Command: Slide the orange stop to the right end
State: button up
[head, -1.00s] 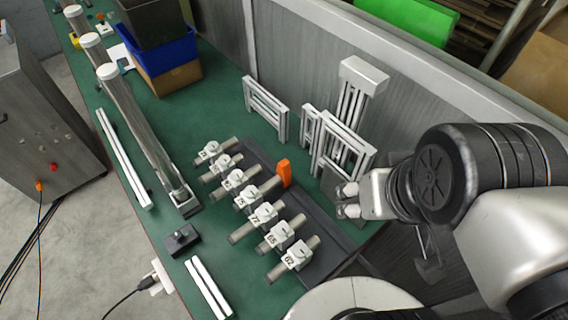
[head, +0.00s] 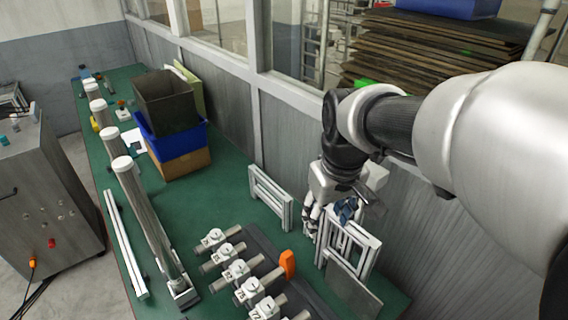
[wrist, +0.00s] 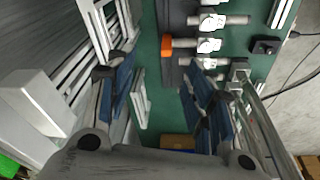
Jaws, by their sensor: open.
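The orange stop (head: 288,264) stands upright at the back edge of a dark rail (head: 262,240), beside a row of white numbered blocks on grey cylinders. The rail's near end is cut off in the head view. In the wrist view the orange stop (wrist: 168,47) is above the middle, on the dark rail (wrist: 172,15). My gripper (head: 326,212) points down above the white frames, behind and to the right of the stop, apart from it. In the wrist view my gripper (wrist: 160,85) is open, its blue-padded fingers wide apart with nothing between them.
White slotted frames (head: 345,252) stand close below my gripper, and a smaller frame (head: 270,196) stands left of them. A blue bin (head: 170,140) is at the back. Long metal profiles (head: 148,235) lie left of the rail. Green tabletop (head: 200,205) is clear between.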

jog(key=w+a+f+n+g, duration=0.1)
jog(key=w+a+f, duration=0.1)
jog(key=w+f, duration=0.25)
jog(key=w+a+f+n, duration=0.1)
jog(key=w+a+f, duration=0.2)
jog(key=w+f, duration=0.15)
jog(key=n+g, duration=0.1)
send_near(287, 253)
notch_tip(287, 253, down, 10)
jog(key=b, duration=0.4)
jog(key=shift+w+a+f, duration=0.1)
jog(key=shift+f, duration=0.1)
jog(key=shift+c, duration=0.3)
grip_shut()
